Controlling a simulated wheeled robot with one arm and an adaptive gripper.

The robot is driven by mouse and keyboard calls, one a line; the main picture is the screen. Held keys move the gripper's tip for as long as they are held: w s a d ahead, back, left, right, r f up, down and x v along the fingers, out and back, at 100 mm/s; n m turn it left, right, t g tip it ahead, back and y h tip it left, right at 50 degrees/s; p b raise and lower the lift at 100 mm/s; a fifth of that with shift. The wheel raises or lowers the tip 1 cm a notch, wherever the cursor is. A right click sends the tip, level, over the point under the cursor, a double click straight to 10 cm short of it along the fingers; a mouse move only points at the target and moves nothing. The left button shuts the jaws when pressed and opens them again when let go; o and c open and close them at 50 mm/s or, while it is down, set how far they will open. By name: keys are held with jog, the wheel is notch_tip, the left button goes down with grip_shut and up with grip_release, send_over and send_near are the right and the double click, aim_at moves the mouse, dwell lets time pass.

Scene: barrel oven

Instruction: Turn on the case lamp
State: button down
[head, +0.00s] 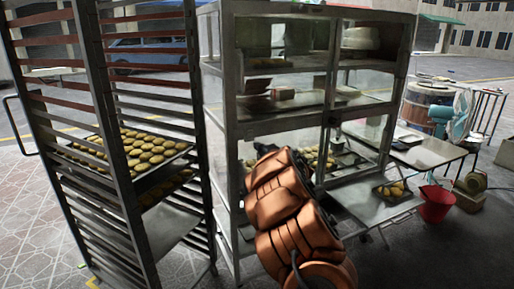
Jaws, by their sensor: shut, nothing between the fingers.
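The case is a metal-framed display cabinet (229,132) with glass panes and several shelves, standing in the middle of the head view. Its interior looks dim, and I cannot make out a lamp or a switch on it. My gripper (338,125) shows small and dark just beyond the arm, near the case's middle upright. It looks shut and empty. I cannot tell whether it touches the frame.
A tall tray rack (115,150) with trays of buns stands close on the left. At right are a metal side table (428,152), a low tray with buns (393,190), a red bucket (436,204) and a teal fan (461,115). Paved floor is open at lower left.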

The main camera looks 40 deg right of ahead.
jog(key=f+b+v, duration=0.1)
jog(key=v, duration=0.7)
jog(key=shift+f, duration=0.35)
jog(key=shift+s+a, duration=0.15)
jog(key=s+a+r+m+g+h+p, duration=0.3)
jog(key=s+a+r+m+g+h, duration=0.3)
jog(key=m, duration=0.4)
jog(key=s+a+f+m+g+y+p, duration=0.1)
jog(key=s+a+f+m+g+y, duration=0.15)
jog(key=s+a, duration=0.45)
jog(key=s+a+f+m+g+y+p, duration=0.1)
jog(key=s+a+g+y, duration=0.2)
jog(key=a, duration=0.8)
jog(key=s+a+f+m+g+y+p, duration=0.1)
jog(key=s+a+f+m+g+y, duration=0.15)
jog(key=s+a, duration=0.55)
jog(key=s+a+n+g+y, duration=0.1)
jog(key=s+a+g+y, duration=0.2)
jog(key=s+a, duration=1.1)
jog(key=shift+a+f+n+g+y+p, duration=0.3)
jog(key=shift+a+f+n+g+p, duration=0.15)
jog(key=shift+a, duration=0.25)
jog(key=shift+s+d, duration=0.1)
jog(key=shift+d, duration=0.1)
